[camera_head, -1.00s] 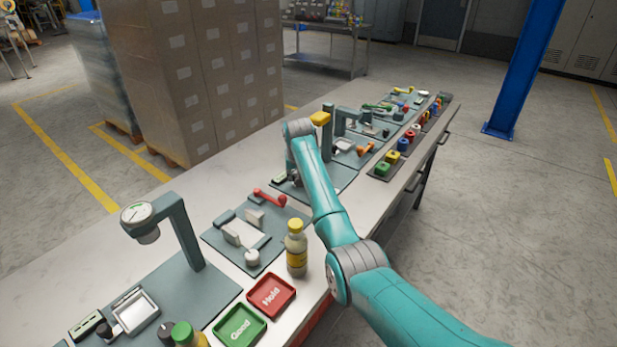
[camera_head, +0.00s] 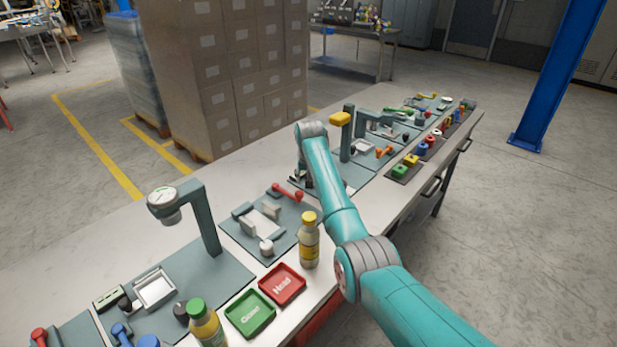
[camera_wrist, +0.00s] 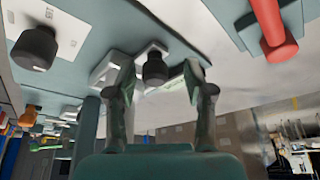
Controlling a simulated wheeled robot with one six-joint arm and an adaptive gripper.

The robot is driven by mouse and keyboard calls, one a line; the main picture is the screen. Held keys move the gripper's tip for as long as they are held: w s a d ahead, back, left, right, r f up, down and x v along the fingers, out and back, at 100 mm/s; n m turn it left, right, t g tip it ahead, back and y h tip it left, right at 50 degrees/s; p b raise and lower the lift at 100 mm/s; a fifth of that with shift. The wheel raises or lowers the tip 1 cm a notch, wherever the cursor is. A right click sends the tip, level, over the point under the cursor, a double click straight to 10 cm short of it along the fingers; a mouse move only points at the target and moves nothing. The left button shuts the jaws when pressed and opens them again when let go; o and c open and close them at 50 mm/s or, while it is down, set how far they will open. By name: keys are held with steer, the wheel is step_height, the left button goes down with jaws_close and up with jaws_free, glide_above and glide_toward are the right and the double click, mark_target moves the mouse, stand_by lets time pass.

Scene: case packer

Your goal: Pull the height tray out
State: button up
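In the wrist view my gripper (camera_wrist: 156,72) is open, one finger on each side of a black round knob (camera_wrist: 154,66). The knob is joined to a small pale tray (camera_wrist: 112,68), which I take to be the height tray; the fingers partly cover it. I cannot tell whether either finger touches the knob. In the head view my teal arm reaches to the station with the yellow-topped post (camera_head: 340,118), and its last link hides most of the gripper and the tray there.
A red-handled lever (camera_head: 287,192) lies on the neighbouring station. A yellow-capped bottle (camera_head: 309,242) stands beside my arm, near the red tray (camera_head: 282,284) and the green tray (camera_head: 250,313). A gauge post (camera_head: 205,215) rises at left. Another black knob (camera_wrist: 34,46) shows in the wrist view.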

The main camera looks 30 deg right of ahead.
steer(key=shift+r, duration=0.1)
steer(key=v, duration=1.1)
steer(key=shift+s+r, duration=0.2)
steer(key=shift+r, duration=0.15)
steer(key=shift+a, duration=0.1)
steer(key=shift+s, duration=0.1)
